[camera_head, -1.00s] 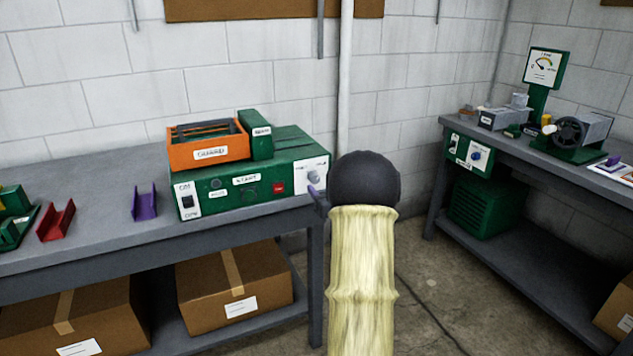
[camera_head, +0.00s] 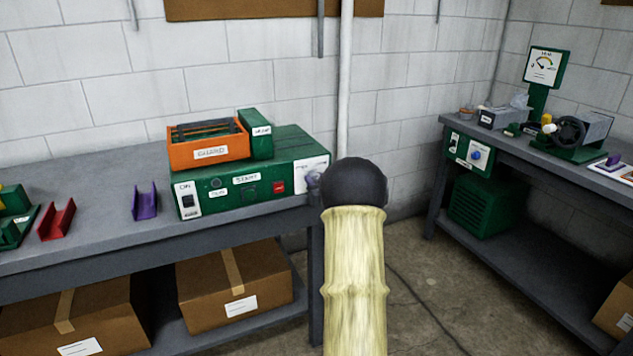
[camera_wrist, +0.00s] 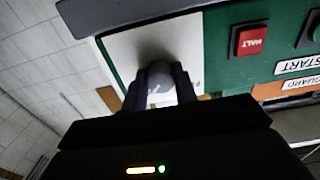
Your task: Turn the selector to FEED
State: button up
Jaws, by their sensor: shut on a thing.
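The selector is a round grey-blue knob on a white plate at the right end of the green machine's front. In the head view the knob (camera_head: 313,179) is partly covered by my dark wrist. In the wrist view the knob (camera_wrist: 160,84) sits between the two dark fingers of my gripper (camera_wrist: 159,88), which are shut on it. The white plate (camera_wrist: 125,52) shows around it. The plate's lettering is mostly hidden, so I cannot read the knob's setting. The green machine (camera_head: 262,177) stands on the grey bench.
A red HALT button (camera_wrist: 250,40) is beside the plate. An orange guard box (camera_head: 208,150) sits on the machine. A purple channel piece (camera_head: 145,203) and a red one (camera_head: 57,221) lie on the bench (camera_head: 100,235). A second bench (camera_head: 530,265) stands at right, with open floor between.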

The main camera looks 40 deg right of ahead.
jog(key=shift+f+n+b, duration=0.1)
jog(key=shift+n+b, duration=8.05)
jog(key=shift+n, duration=0.85)
jog(key=o, duration=1)
jog(key=shift+c, duration=0.2)
jog(key=p+v, duration=0.1)
jog(key=v, duration=1.6)
jog(key=shift+s, duration=0.25)
